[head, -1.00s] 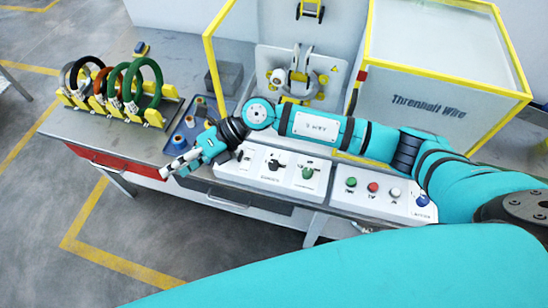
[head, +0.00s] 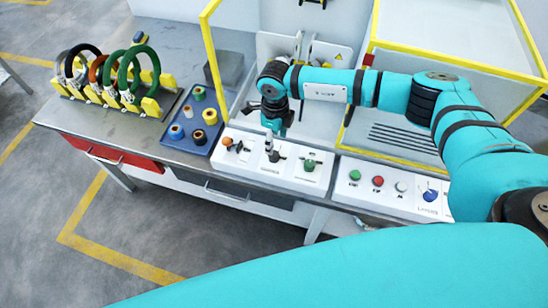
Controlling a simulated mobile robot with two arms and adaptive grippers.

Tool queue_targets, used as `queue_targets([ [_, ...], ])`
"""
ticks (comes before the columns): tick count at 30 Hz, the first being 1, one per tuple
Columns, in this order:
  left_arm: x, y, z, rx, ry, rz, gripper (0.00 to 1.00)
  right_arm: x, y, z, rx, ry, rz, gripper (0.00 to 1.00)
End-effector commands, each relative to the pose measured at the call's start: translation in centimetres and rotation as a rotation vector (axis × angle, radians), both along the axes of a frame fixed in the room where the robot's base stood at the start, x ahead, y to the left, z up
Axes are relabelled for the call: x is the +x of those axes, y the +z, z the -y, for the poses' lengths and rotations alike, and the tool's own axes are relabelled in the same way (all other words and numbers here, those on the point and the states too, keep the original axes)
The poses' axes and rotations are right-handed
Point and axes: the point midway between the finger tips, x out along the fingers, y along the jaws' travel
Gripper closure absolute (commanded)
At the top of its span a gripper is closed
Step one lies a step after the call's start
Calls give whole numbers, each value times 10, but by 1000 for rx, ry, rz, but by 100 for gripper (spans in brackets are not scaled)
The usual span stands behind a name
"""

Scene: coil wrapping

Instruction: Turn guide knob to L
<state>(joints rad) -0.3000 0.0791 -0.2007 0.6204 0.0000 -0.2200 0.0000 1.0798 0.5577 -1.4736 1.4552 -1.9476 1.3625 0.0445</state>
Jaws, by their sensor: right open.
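A white control panel (head: 255,171) on the bench's front edge carries several controls. A black knob (head: 273,156) sits in its middle, above a small label that looks like the guide label; its letters and the pointer's direction are too small to read. My right gripper (head: 269,141) points down just above this knob and partly covers it. It is open, and I cannot tell whether the fingers touch the knob. To the right of the knob is a green knob (head: 309,165). To its left is an orange button (head: 227,142). My left gripper is not in view.
A second white panel (head: 388,187) with green, red, white and blue buttons lies to the right. A blue tray (head: 184,141) of spools and a yellow rack (head: 152,106) of coils stand left. A yellow-framed guard (head: 207,45) rises behind the knobs.

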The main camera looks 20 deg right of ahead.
Motion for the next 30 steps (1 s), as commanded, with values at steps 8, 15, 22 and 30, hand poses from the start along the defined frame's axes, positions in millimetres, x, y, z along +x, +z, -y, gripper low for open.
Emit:
queue_targets([
  [8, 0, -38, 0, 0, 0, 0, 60, -1, -59, -1, 1, 0, -2, 45],
  [15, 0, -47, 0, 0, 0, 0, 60, -1, -74, -2, 2, 1, 1, 45],
  [22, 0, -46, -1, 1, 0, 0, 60, -1, -74, -2, 2, 1, 1, 45],
  [30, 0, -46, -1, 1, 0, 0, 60, -1, -74, -2, 2, 1, 1, 72],
])
